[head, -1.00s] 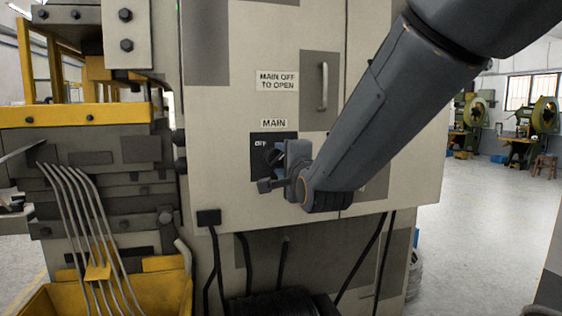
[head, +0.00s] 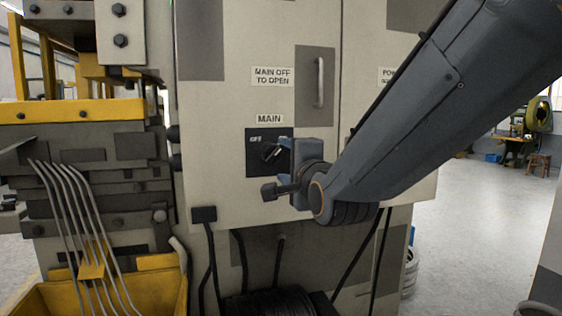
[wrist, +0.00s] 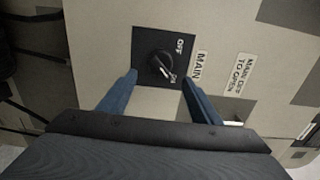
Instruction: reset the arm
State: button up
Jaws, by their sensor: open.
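My gripper (head: 272,170) is in front of the grey cabinet in the head view, beside the black MAIN switch plate (head: 256,143). In the wrist view my gripper (wrist: 160,84) is open, its two blue fingers spread apart with nothing between them. The switch plate (wrist: 147,75) shows just beyond the fingertips, its black rotary knob (wrist: 160,66) standing between them and apart from both. The knob's white mark points toward the ON label. In the head view the gripper partly covers the plate.
The cabinet (head: 215,100) has a door handle (head: 320,82) above the switch and cables below it. A press with a yellow bin (head: 30,298) and bent metal rods (head: 75,205) stands at the left. Open floor (head: 470,240) lies at the right.

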jog(key=shift+s+d, duration=0.1)
jog(key=shift+s, duration=0.25)
jog(key=s+d+f+n+g+h+p, duration=0.1)
jog(key=s+d+f+n+g+h, duration=0.25)
jog(key=f, duration=0.65)
jog(key=s+d+f+n+g, duration=0.35)
jog(key=d+f+g, duration=0.2)
jog(key=f, duration=0.45)
jog(key=s+d+f+n+g, duration=0.4)
jog(key=s+f, duration=0.1)
jog(key=s, duration=0.3)
jog(key=s+d+f+n+g+h+p, duration=0.1)
jog(key=s+d+f+n+g, duration=0.2)
jog(key=s, duration=0.6)
notch_tip(320, 180, down, 2)
jog(key=shift+s+d+f+n+g, duration=0.2)
jog(key=shift+s+d+n+g, duration=0.15)
jog(key=shift+g, duration=0.35)
jog(key=shift+h, duration=0.25)
